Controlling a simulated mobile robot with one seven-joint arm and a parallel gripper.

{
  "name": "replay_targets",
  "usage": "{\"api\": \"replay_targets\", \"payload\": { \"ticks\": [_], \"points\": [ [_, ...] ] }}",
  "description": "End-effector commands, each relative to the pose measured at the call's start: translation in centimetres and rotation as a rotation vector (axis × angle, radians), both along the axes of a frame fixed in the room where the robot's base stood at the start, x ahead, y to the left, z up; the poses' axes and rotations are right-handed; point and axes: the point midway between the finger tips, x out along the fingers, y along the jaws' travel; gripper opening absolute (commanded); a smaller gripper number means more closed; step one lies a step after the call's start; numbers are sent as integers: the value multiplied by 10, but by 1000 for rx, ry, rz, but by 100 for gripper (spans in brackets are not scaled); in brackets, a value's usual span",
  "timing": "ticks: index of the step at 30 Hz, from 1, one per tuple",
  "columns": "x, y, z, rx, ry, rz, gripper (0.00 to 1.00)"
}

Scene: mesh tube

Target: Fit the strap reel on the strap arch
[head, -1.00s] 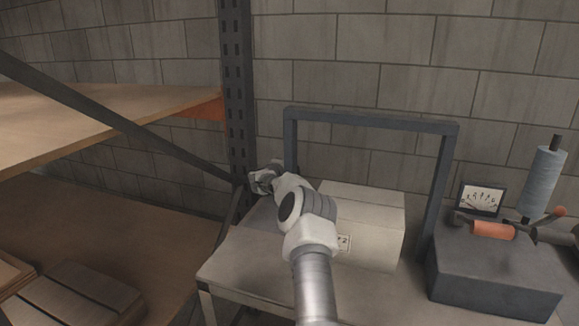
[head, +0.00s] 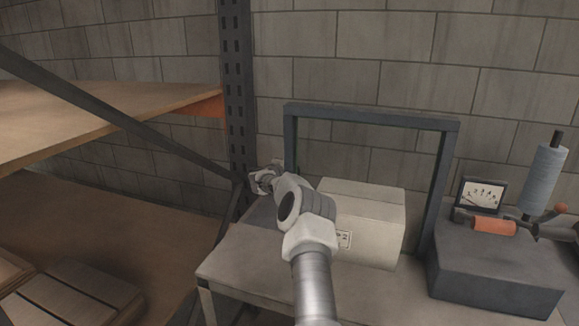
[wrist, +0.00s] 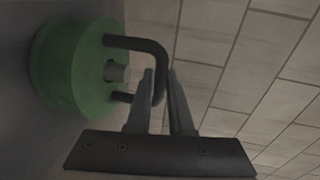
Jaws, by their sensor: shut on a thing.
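In the wrist view a green reel (wrist: 68,65) with a pale hub and a dark bent handle (wrist: 150,47) is at the left. My gripper (wrist: 160,75) is shut on the handle. The reel's left side is close to a plain grey surface, and I cannot tell whether they touch. The strap arch (head: 372,117) is a dark grey rectangular frame standing on the bench in the head view. My gripper also shows in the head view (head: 263,180), beside the arch's left post, partly behind my wrist. The reel cannot be made out there.
A pale carton (head: 372,222) stands under the arch. A dark grey block (head: 494,275) at the right bears a dial meter (head: 481,195), an orange-handled tool (head: 493,226) and an upright grey-blue roll (head: 543,180). A rack post (head: 236,80) and diagonal brace (head: 110,122) stand close left.

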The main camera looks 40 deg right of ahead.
Motion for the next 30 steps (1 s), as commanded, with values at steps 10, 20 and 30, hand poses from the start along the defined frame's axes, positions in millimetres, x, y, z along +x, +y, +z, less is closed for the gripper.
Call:
{"api": "replay_targets", "payload": {
  "ticks": [10,20,30],
  "points": [
    [0,0,0,-3,-1,0,43],
    [0,1,-4,2,2,1,54],
    [-6,16,2,1,2,2,54]
  ]
}}
